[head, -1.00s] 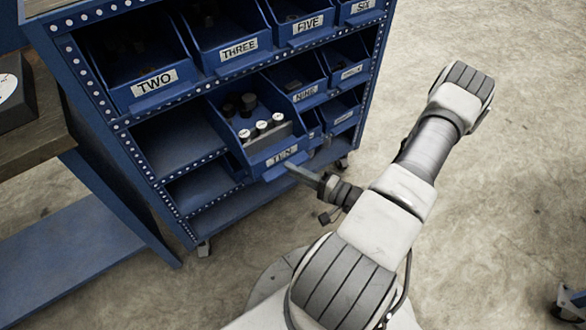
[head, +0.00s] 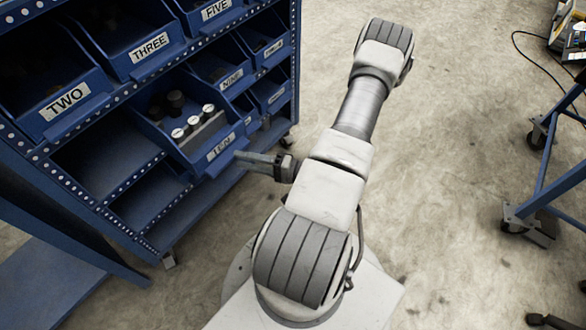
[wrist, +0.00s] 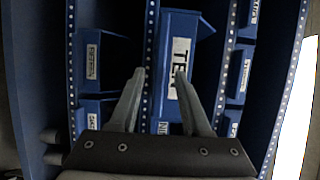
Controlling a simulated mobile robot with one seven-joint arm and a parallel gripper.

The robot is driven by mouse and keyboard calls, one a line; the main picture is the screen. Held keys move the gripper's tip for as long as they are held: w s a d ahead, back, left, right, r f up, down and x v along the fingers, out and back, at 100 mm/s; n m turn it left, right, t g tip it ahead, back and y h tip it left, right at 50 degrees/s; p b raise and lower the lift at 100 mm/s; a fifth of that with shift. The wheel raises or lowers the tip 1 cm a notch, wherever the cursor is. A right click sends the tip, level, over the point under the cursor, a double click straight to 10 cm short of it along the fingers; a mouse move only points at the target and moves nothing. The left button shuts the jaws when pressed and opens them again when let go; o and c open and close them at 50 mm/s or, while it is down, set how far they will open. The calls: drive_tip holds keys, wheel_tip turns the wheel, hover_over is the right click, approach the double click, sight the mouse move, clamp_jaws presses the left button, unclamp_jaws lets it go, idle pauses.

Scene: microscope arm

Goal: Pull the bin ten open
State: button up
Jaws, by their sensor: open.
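Bin ten (head: 190,146) is a blue open-topped bin labelled TEN in the lower bin row of the rack in the head view. It holds dark knobs and white-topped dark pieces, and its front juts out from the shelf. In the wrist view bin ten (wrist: 177,35) stands sideways with its label in the middle. My gripper (head: 240,157) is at the bin's front lip in the head view. In the wrist view my gripper (wrist: 160,73) is open, its two fingers apart in front of the bin's label side. Whether the fingertips touch the lip is unclear.
Bins TWO (head: 65,100), THREE (head: 147,48) and FIVE sit in the row above. Bin NINE (head: 228,78) is beside bin ten. An empty shelf bay (head: 105,160) is to its left. The concrete floor (head: 430,150) is clear on the right, up to a blue wheeled stand (head: 545,190).

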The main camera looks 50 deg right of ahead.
drive_tip(key=b+v, duration=0.1)
drive_tip(key=v, duration=1.4)
drive_tip(key=shift+b, duration=0.4)
